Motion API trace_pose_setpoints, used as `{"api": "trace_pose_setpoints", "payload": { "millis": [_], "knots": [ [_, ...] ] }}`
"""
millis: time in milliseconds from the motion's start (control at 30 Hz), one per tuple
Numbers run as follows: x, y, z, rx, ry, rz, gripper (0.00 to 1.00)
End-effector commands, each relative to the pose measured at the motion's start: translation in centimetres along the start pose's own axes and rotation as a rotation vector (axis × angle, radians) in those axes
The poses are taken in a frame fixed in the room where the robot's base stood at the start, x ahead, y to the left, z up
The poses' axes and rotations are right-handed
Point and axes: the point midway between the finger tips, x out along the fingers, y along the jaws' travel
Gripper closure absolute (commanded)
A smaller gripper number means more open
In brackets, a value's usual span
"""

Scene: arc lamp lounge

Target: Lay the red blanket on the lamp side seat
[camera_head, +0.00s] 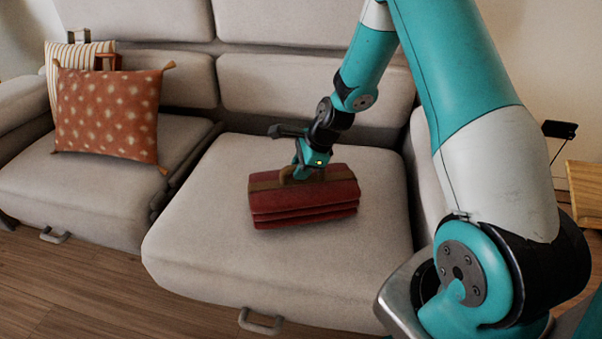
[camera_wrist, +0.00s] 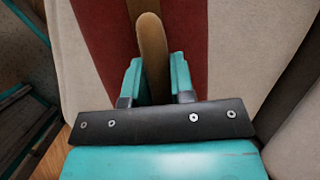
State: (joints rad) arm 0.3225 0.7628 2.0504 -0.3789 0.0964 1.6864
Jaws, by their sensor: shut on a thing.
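The folded red blanket (camera_head: 305,206) lies on, or just above, the right seat cushion (camera_head: 215,240) of the grey sofa in the head view. I cannot tell whether it touches the cushion. A brown strap with a handle (camera_head: 287,175) runs around the blanket. My gripper (camera_head: 306,168) is above the blanket, shut on this handle. In the wrist view, the two teal fingers (camera_wrist: 154,80) stand on either side of the tan handle (camera_wrist: 152,50), with the red blanket (camera_wrist: 103,35) behind it.
An orange patterned pillow (camera_head: 108,112) and a striped pillow (camera_head: 62,65) lean on the left seat (camera_head: 100,190). The sofa's right armrest (camera_head: 425,165) is close beside my arm. A wooden piece (camera_head: 585,190) stands at the far right. The cushion around the blanket is clear.

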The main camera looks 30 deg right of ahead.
Motion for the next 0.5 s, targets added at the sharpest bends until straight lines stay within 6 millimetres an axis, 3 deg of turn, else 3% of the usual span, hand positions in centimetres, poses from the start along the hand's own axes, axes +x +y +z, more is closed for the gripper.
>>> {"api": "trace_pose_setpoints", "payload": {
  "millis": [67, 400, 433, 500],
  "knots": [
    [0.78, 0.08, -0.29, -0.001, -0.001, -0.003, 1.00],
    [0.95, 0.14, -0.36, -0.001, -0.001, -0.002, 1.00],
    [0.99, 0.21, -0.41, 0.000, 0.000, -0.001, 0.72],
    [0.97, 0.20, -0.39, 0.000, 0.000, -0.001, 0.56]
  ]
}}
